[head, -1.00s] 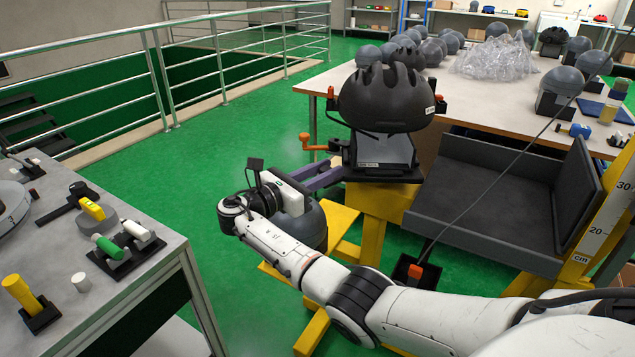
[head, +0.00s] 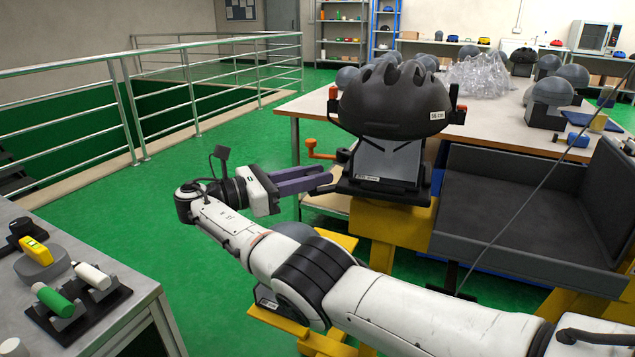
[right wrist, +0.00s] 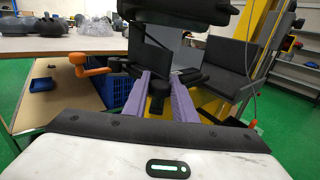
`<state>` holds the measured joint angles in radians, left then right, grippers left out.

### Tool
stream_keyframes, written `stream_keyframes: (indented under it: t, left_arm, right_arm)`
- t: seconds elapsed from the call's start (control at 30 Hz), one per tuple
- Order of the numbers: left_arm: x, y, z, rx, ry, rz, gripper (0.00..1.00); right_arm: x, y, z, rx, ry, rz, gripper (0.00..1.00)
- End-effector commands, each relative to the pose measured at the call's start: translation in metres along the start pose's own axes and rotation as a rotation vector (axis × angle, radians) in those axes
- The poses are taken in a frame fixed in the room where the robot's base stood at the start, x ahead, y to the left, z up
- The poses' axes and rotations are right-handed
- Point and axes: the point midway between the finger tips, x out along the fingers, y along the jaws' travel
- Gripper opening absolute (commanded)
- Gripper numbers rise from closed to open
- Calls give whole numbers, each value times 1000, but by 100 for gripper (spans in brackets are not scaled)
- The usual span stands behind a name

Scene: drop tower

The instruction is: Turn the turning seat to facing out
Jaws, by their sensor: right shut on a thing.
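The turning seat (head: 388,172) is a black block with a grey sloped face, on top of a yellow post (head: 385,235). A black vented helmet (head: 392,100) with a white size label sits above it. My right gripper (head: 328,178) reaches in from the left at the seat's height, at its left edge. In the right wrist view, its two purple fingers (right wrist: 160,88) are shut on a black upright grip (right wrist: 158,100) at the near side of the seat (right wrist: 172,65). The fingers partly hide that grip. My left gripper is out of view.
An orange crank handle (head: 318,150) stands just behind the fingers. A black padded tray (head: 530,210) lies right of the post. A grey dome (head: 300,231) is below my arm. A side bench (head: 120,300) stands at left, with open green floor between.

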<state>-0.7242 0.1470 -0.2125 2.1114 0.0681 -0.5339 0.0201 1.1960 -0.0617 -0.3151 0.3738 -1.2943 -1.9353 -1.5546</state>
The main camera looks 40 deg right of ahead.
Motion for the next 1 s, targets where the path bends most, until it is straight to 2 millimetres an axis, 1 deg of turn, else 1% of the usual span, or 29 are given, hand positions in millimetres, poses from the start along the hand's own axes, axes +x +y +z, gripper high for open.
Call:
stream_keyframes:
  t: [0.17, 0.5, 0.53, 0.6, 0.63, 1.0]
  left_arm:
    - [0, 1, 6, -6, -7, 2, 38]
    - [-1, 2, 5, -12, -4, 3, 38]
    - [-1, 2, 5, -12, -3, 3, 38]
    - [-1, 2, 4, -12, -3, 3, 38]
    - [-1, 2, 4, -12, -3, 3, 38]
    - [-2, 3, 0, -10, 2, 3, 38]
  right_arm:
    - [0, 0, 2, 2, -5, -7, 0]
    - [0, 0, 2, 1, -5, -8, 0]
    - [0, 0, 2, 1, -5, -8, 28]
    - [0, 0, 2, 1, -4, -8, 40]
    - [0, 0, 2, 1, -4, -8, 42]
    - [-3, -2, 2, 0, -1, -11, 42]
